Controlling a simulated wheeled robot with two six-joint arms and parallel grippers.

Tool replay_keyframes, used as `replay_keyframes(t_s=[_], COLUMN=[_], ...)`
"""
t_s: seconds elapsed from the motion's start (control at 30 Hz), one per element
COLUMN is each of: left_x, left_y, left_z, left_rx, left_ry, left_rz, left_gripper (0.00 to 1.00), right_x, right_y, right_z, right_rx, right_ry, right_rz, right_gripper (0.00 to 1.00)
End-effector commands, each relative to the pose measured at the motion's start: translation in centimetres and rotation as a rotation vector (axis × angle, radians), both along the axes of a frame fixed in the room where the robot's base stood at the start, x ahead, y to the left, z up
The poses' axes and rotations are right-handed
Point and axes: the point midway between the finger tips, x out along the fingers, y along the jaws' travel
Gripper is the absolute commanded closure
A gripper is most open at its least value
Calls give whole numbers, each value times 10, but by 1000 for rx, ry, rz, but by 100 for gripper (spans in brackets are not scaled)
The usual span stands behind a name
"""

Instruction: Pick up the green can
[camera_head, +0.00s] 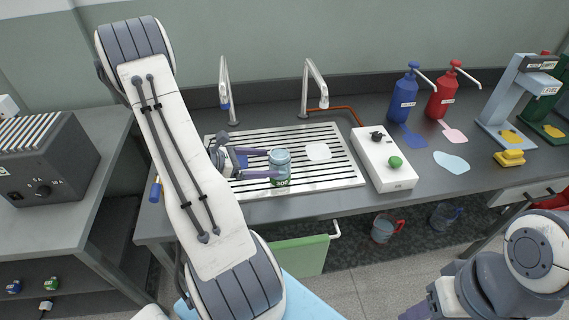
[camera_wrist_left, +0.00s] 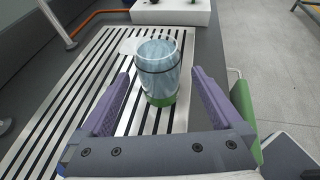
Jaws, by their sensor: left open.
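The green can (camera_head: 281,169) stands upright on the slotted metal drain plate (camera_head: 345,180). Its lower part is green with a label; its upper part looks pale blue-grey and glassy, with a dark ring seen in the left wrist view (camera_wrist_left: 158,72). My left gripper (camera_head: 272,163) is open, reaching in from the left. Its two purple fingers lie on either side of the can, and in the wrist view (camera_wrist_left: 160,76) gaps show between fingers and can. My right arm shows at the lower right; its hand (camera_head: 430,299) is cut off by the frame edge and its fingers are unclear.
Two taps (camera_head: 317,85) stand behind the plate. A flat white patch (camera_head: 318,151) lies right of the can. A white control box (camera_head: 384,160) with a green knob, blue (camera_head: 404,95) and red (camera_head: 443,92) pump bottles stand further right. A green panel (camera_head: 299,257) hangs below the front edge.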

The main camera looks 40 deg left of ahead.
Motion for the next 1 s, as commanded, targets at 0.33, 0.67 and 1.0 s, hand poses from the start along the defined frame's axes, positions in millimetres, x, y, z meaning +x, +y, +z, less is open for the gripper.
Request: replay_keyframes(t_s=[0.33, 0.67, 1.0], left_x=[30, 66, 73], left_y=[-12, -31, -34], left_z=[-16, -33, -37], left_rx=[0, 0, 2], left_ry=[2, 1, 1], left_rz=[8, 4, 5], left_gripper=[0, 0, 8], right_x=[0, 0, 0], right_y=[0, 0, 0], right_z=[5, 15, 15], right_rx=[0, 0, 0], right_ry=[0, 0, 0], right_rz=[0, 0, 0], right_gripper=[50, 50, 50])
